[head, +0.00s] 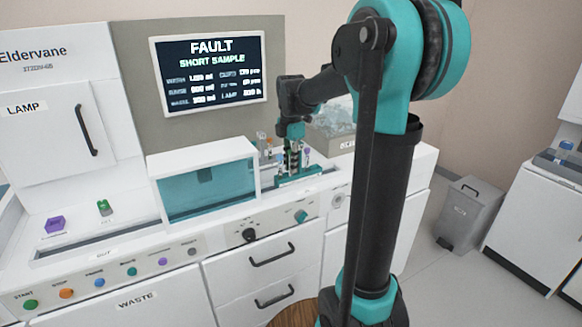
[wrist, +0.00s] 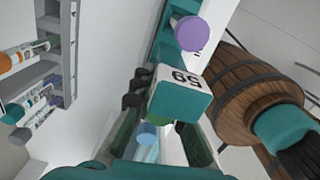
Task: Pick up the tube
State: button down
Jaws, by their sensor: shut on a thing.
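My gripper (head: 292,165) is low over the teal track (head: 312,171) at the right end of the bench in the head view. In the wrist view its dark fingers (wrist: 165,125) are shut on a tube with a light blue end (wrist: 147,136). The fingers hide much of this tube. A teal block with a white numbered label (wrist: 180,92) is close at the fingertips. A purple-capped tube (wrist: 190,33) stands beyond it and also shows right of my gripper (head: 307,153). I cannot tell whether the held tube is clear of its holder.
A grey rack (wrist: 62,45) with several tubes is at the left of the wrist view. A white box with a teal window (head: 205,185) stands left of my gripper. A screen (head: 210,68) reads "FAULT SHORT SAMPLE". A wooden barrel (wrist: 250,95) is beside the bench.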

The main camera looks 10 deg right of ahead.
notch_tip(320, 180, up, 19)
dwell(0.6)
